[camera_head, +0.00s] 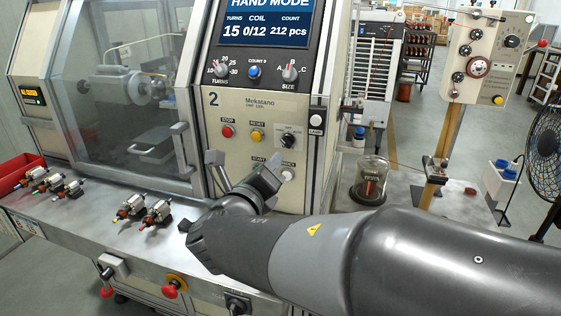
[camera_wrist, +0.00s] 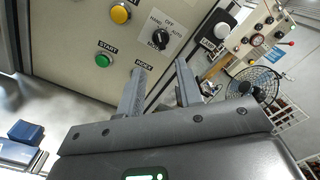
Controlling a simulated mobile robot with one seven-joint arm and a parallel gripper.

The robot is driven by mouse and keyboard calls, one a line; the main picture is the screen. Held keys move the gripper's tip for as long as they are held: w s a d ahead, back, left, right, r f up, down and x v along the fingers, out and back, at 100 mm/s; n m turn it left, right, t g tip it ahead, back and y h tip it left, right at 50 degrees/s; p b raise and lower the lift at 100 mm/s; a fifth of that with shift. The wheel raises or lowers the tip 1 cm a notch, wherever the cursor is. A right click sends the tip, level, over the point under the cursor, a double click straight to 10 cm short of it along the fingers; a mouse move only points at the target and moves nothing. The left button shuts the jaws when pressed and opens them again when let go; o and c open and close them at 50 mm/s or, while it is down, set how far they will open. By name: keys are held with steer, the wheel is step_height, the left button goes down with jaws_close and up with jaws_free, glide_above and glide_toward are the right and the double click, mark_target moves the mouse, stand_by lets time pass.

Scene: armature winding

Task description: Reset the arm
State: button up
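My gripper (camera_head: 253,188) is raised in front of the winding machine's control panel (camera_head: 240,112). In the wrist view my gripper (camera_wrist: 162,68) has its two fingers apart with nothing between them, pointing at the panel. The left fingertip lies over the area just below the INDEX label; I cannot tell whether it touches. The white INDEX button (camera_head: 288,174) shows beside my gripper in the head view. The green START button (camera_wrist: 103,60), yellow RESET button (camera_wrist: 120,14) and mode knob (camera_wrist: 160,38) are clear in the wrist view.
Several small armatures (camera_head: 157,212) lie on the metal bench to the left, near a red bin (camera_head: 18,172). A clear guard (camera_head: 118,98) covers the winding area. A glass jar (camera_head: 369,180) and a fan (camera_head: 546,150) stand to the right.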

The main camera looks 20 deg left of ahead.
steer(key=s+d+f+m+g+h, duration=0.1)
steer(key=d+f+m+g+h, duration=0.25)
steer(key=d+m, duration=0.8)
steer(key=s+d+f+m+g+h, duration=0.1)
steer(key=d+f+m+g+h, duration=0.15)
steer(key=d+m+g, duration=0.85)
steer(key=s+d+f+m+t+y, duration=0.1)
steer(key=s+d+f+m+y, duration=0.1)
steer(key=s+d+m, duration=0.4)
steer(key=s+d+f+m+t+y, duration=0.1)
steer(key=s+d+f+m+y, duration=0.2)
steer(key=s+m, duration=0.5)
steer(key=d+m+y, duration=0.1)
steer(key=d+m, duration=0.1)
steer(key=m, duration=0.6)
steer(key=shift+d+f+m, duration=0.25)
steer(key=shift+d+m, duration=0.1)
